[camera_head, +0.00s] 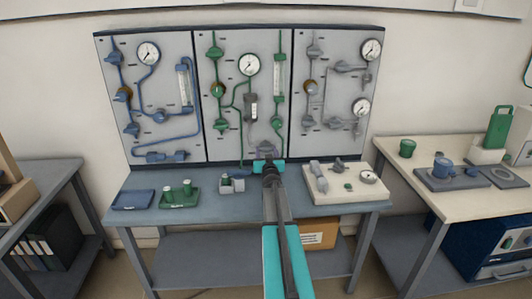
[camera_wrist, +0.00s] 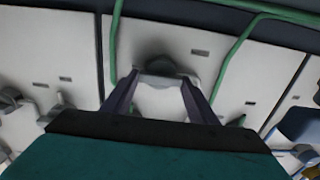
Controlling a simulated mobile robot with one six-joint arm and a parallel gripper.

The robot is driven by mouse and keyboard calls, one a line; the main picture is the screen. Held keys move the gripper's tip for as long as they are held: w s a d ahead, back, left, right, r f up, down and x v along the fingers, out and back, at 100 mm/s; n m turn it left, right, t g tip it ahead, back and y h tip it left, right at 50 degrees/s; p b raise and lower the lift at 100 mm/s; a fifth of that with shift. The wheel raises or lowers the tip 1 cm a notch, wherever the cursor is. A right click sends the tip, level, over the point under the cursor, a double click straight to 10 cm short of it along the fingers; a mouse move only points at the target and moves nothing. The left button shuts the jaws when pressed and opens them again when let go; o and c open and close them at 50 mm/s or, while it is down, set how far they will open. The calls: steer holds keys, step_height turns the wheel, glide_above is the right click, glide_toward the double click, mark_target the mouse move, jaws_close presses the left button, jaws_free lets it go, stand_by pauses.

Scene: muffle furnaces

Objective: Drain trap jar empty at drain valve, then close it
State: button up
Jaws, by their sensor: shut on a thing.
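The middle panel (camera_head: 230,130) carries green pipework, and a small jar-like vessel with a dark body (camera_head: 251,106), which looks like the trap jar, hangs below the gauge. Its liquid level is too small to read. My gripper (camera_head: 266,156) is at the lower edge of this panel, below the jar. In the wrist view my gripper (camera_wrist: 160,88) has its two dark fingers closing in on a grey part, which looks like the drain valve handle (camera_wrist: 162,79). A dark rounded shape (camera_wrist: 165,64) sits behind it. My arm hides part of the bench below.
A left panel (camera_head: 150,105) has blue pipework and a right panel (camera_head: 335,100) grey pipework. On the bench (camera_head: 145,176) are a blue tray (camera_head: 133,200), a green tray (camera_head: 179,197) and a white board with fittings (camera_head: 345,190). Green pipes (camera_wrist: 235,50) run close beside my gripper.

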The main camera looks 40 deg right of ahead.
steer(key=shift+a+f+n+b, duration=0.1)
steer(key=shift+f+n+b, duration=0.05)
steer(key=shift+n+b, duration=0.45)
steer(key=n+b, duration=0.2)
steer(key=b, duration=0.1)
steer(key=shift+f, duration=0.1)
steer(key=n+b, duration=0.3)
steer(key=n, duration=0.2)
steer(key=shift+w+a+n+b, duration=0.1)
steer(key=shift+n+b, duration=0.2)
steer(key=shift+b, duration=0.1)
steer(key=n+b, duration=0.1)
steer(key=n, duration=0.3)
steer(key=shift+n+b, duration=0.3)
steer(key=shift+b, duration=0.05)
steer(key=n+b, duration=0.1)
steer(key=n, duration=0.3)
steer(key=shift+n, duration=0.3)
steer(key=o, duration=1)
steer(key=shift+w, duration=0.1)
steer(key=shift+o, duration=0.2)
